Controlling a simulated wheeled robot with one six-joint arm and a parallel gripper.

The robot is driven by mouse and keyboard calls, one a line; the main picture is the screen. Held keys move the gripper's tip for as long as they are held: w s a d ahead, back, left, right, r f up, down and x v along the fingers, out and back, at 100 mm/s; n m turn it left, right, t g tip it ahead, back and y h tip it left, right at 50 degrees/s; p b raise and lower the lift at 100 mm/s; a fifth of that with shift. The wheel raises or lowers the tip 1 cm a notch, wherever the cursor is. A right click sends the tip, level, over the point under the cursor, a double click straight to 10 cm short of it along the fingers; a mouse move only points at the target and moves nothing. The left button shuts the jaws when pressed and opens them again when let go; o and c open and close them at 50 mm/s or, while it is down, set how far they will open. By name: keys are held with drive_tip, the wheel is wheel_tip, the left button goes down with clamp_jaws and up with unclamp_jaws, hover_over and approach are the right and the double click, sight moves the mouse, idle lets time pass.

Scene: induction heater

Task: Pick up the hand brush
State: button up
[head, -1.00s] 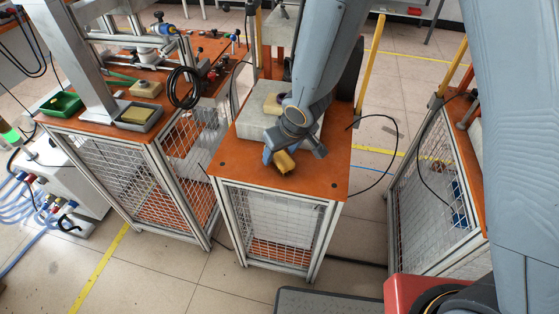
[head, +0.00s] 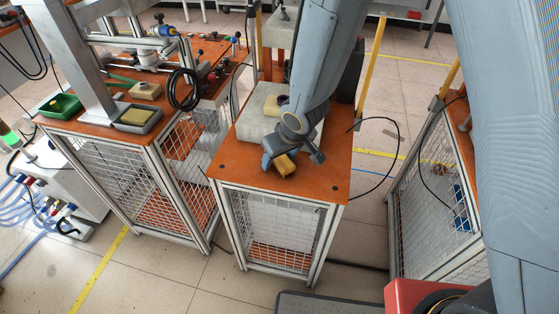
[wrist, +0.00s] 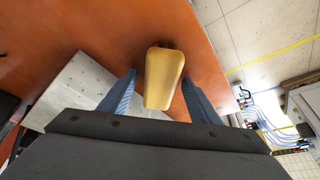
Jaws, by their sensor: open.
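The hand brush shows as a tan, wood-coloured block (head: 285,166) on the orange top of the middle stand. My gripper (head: 292,160) is open, low over that top, with one finger on each side of the brush. In the wrist view the brush (wrist: 164,77) lies between the two blue fingers (wrist: 159,82), with a gap visible on both sides. The brush's near end is close to the gripper body. Its bristles are hidden below.
Yellow posts (head: 370,62) rise at the stand's back. A cluttered table (head: 85,127) is at left. The stand's front top (head: 240,180) is clear.

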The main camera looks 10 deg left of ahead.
drive_tip(key=c, duration=1.3)
drive_tip(key=shift+o, duration=0.2)
drive_tip(key=shift+r, duration=0.2)
wheel_tip(320, 180, up, 8)
drive_tip(key=p, duration=0.7)
drive_tip(key=shift+r+p, duration=0.55)
drive_tip(key=shift+r, duration=0.5)
